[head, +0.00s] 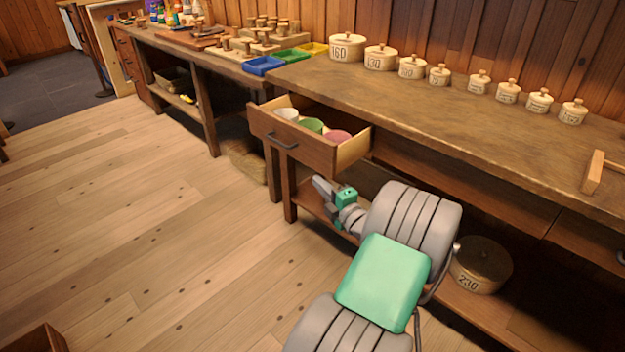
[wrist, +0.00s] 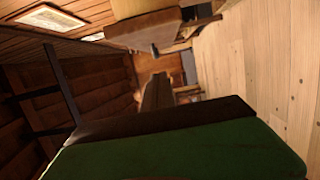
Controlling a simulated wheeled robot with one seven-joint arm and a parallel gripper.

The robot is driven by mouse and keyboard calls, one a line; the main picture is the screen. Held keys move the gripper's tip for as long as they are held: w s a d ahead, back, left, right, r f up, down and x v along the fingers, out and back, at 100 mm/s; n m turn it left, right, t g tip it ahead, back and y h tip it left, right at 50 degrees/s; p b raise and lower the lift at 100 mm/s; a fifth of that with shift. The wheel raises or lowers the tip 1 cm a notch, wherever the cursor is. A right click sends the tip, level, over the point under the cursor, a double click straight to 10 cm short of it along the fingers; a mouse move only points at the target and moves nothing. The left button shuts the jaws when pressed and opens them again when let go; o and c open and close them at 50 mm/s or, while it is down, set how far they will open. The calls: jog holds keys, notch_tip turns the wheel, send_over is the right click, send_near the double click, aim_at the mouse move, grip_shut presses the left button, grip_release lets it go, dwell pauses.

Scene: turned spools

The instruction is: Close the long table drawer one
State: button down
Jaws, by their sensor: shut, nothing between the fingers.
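The long table drawer (head: 310,153) is pulled out of the long table (head: 450,105) at its left end, with a dark bar handle (head: 280,141) on its front. My gripper (head: 319,185) is shut and empty. In the head view it shows just below the drawer's right part, apart from the handle; its exact distance from the drawer is hard to tell. The wrist view is tilted, and a brown drawer-like box (wrist: 150,27) shows at its top.
Several lidded round boxes (head: 380,58) line the back of the tabletop. A large round box (head: 481,265) stands on the lower shelf. A table leg (head: 287,187) stands below the drawer.

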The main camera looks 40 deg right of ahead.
aim_at(311, 161)
jog(key=w+d, duration=0.1)
jog(key=w, duration=0.2)
jog(key=w+d, duration=0.2)
jog(key=w, duration=0.1)
jog(key=w+d, duration=0.2)
jog(key=w, duration=0.1)
jog(key=shift+w+r, duration=0.1)
jog(key=shift+w, duration=0.2)
jog(key=shift+d, duration=0.45)
jog(key=shift+w, duration=0.1)
